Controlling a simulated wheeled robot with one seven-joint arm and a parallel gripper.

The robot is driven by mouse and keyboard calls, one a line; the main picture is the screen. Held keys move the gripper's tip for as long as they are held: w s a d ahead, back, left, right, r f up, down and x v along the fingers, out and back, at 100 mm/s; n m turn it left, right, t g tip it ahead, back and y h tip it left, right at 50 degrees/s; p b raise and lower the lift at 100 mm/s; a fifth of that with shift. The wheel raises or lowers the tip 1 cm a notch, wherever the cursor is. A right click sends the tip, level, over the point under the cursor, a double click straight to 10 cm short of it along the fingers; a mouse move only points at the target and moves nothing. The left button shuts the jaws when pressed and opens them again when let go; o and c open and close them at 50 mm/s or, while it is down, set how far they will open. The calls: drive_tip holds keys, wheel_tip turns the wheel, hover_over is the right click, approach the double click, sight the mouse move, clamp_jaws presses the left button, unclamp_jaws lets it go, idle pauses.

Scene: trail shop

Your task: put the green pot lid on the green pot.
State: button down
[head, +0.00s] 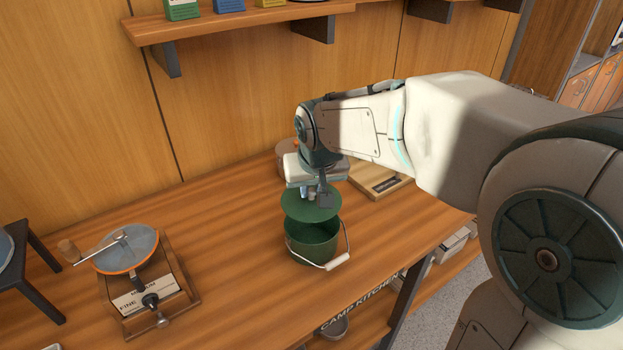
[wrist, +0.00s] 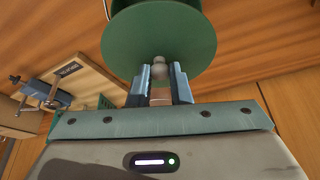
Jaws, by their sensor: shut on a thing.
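The green pot lid (head: 306,206) is a flat dark green disc held above the green pot (head: 312,240), a little toward its back left. The pot stands open on the wooden counter, its pale-handled wire bail hanging down to the front right. My gripper (head: 317,196) points down and is shut on the lid's knob. In the wrist view my gripper (wrist: 160,88) has its two blue-grey fingers around the small pale knob, and the lid (wrist: 158,38) hides most of the pot.
A grinder-like device with an orange-rimmed dish (head: 128,250) stands on the counter at left. A wall shelf (head: 230,24) hangs at the back. The counter (head: 225,240) left of the pot is clear.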

sight(314, 205)
drive_tip(key=shift+d+f+b, duration=0.1)
drive_tip(key=shift+f+b, duration=1.7)
drive_tip(key=shift+f, duration=0.9)
drive_tip(key=shift+s+f+b, duration=0.1)
drive_tip(key=shift+f+b, duration=0.25)
drive_tip(key=shift+b, duration=0.15)
drive_tip(key=shift+f, duration=0.25)
drive_tip(key=c, duration=1.3)
unclamp_jaws()
drive_tip(key=shift+o, duration=0.2)
drive_tip(key=shift+r, duration=0.1)
drive_tip(key=v, duration=1.3)
drive_tip(key=shift+s+r, duration=0.1)
drive_tip(key=shift+r, duration=0.05)
drive_tip(key=s+d+f+m+g+h+p, duration=0.1)
drive_tip(key=s+d+f+m+p, duration=0.1)
drive_tip(key=s+d+f, duration=0.9)
drive_tip(key=shift+s+d+f+g, duration=0.25)
drive_tip(key=shift+s+d+g, duration=0.05)
drive_tip(key=shift+s+d, duration=0.6)
